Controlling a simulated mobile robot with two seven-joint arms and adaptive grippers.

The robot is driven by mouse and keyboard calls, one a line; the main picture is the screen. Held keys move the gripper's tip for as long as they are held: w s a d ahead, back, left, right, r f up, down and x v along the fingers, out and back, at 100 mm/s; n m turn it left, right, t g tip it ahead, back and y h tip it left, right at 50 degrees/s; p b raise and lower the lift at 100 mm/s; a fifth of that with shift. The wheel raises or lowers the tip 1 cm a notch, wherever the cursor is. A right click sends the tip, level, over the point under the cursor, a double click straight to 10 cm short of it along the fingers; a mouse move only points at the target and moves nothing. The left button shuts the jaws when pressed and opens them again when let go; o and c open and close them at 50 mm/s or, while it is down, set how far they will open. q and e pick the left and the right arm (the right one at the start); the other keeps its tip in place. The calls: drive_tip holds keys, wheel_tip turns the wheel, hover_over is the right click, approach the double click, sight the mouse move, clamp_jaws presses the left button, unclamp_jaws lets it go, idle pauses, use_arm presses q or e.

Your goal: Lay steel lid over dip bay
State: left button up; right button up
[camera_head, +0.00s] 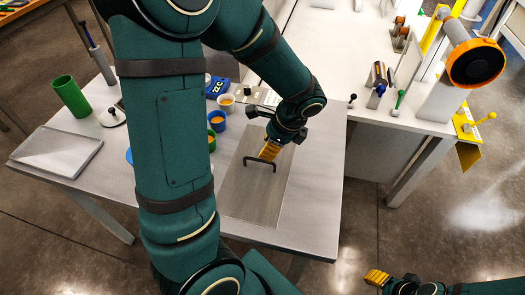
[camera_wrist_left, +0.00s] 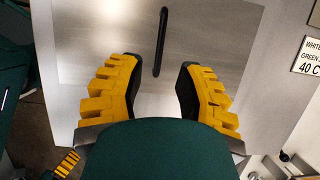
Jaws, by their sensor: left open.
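The steel lid (camera_head: 245,195) is a flat grey plate with a black bar handle (camera_head: 260,162), lying on the light table. My left gripper (camera_head: 268,152) is over the lid, close to the handle. In the left wrist view the gripper (camera_wrist_left: 159,66) is open, and the near end of the handle (camera_wrist_left: 162,40) shows between its yellow fingertips. I cannot tell whether they touch it. My right gripper (camera_head: 376,278) is low at the right, away from the table; its jaw state is unclear. I cannot make out the dip bay; my left arm hides part of the table.
Small cups, including a white one (camera_head: 226,102) and a blue one (camera_head: 217,120), stand behind the lid. A green cup (camera_head: 70,96) and shallow tray (camera_head: 58,151) are at the left. A white bench (camera_head: 340,60) with an orange round device (camera_head: 475,63) adjoins at the back right.

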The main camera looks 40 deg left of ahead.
sight(260, 160)
use_arm(q)
drive_tip(key=v, duration=0.3)
drive_tip(key=shift+d+r+p, duration=0.1)
drive_tip(key=shift+r+p, duration=0.2)
drive_tip(key=shift+p, duration=0.05)
drive_tip(key=shift+o, duration=0.7)
drive_tip(key=shift+w+r, duration=0.1)
drive_tip(key=shift+r, duration=0.1)
drive_tip(key=x, duration=0.7)
drive_tip(key=shift+w+f+p, duration=0.1)
drive_tip(key=shift+w+p, duration=0.15)
drive_tip(key=shift+p, duration=0.15)
drive_tip(key=shift+b+x, duration=0.7)
drive_tip(key=shift+x, duration=1.95)
drive_tip(key=shift+s+d, duration=0.15)
drive_tip(key=shift+d, duration=0.05)
drive_tip(key=shift+c, duration=0.3)
clamp_jaws()
